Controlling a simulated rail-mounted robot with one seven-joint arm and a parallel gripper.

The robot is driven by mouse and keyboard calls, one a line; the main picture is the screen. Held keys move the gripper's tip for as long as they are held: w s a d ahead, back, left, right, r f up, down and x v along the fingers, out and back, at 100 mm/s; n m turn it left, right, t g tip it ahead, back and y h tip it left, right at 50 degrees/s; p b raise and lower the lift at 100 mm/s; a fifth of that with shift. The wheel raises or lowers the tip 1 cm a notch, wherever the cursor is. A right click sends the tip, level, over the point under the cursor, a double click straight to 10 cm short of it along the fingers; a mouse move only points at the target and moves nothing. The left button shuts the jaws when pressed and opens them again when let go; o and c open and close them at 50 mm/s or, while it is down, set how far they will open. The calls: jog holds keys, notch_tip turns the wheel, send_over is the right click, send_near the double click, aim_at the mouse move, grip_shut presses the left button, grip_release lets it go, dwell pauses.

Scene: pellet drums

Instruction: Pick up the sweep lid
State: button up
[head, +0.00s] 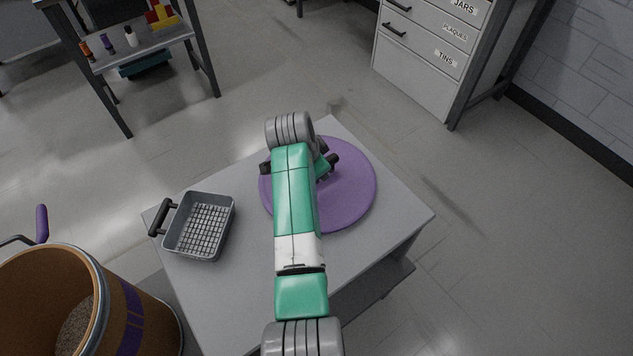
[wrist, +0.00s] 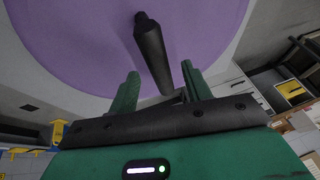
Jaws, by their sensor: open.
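The sweep lid (head: 350,200) is a flat purple disc lying on the grey table, partly covered by my arm in the head view. It also fills the upper part of the wrist view (wrist: 75,40). A black bar handle (wrist: 152,50) stands out from it there. My gripper (wrist: 160,75) is open, with one green finger on each side of the handle's near part in the picture. I cannot tell whether the fingers touch it. In the head view my gripper (head: 325,165) is over the lid, mostly hidden behind my arm.
A grey mesh-bottomed basket (head: 232,212) with a black handle sits left of the lid on the table (head: 250,310). An open brown drum (head: 150,312) holding pellets stands at lower left. A shelf (head: 160,38) and labelled drawers (head: 415,62) stand farther back. The table's right corner is clear.

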jog(key=b+x, duration=0.1)
jog(key=x, duration=0.2)
jog(key=shift+d+f, duration=0.1)
jog(key=shift+f, duration=0.05)
grip_shut()
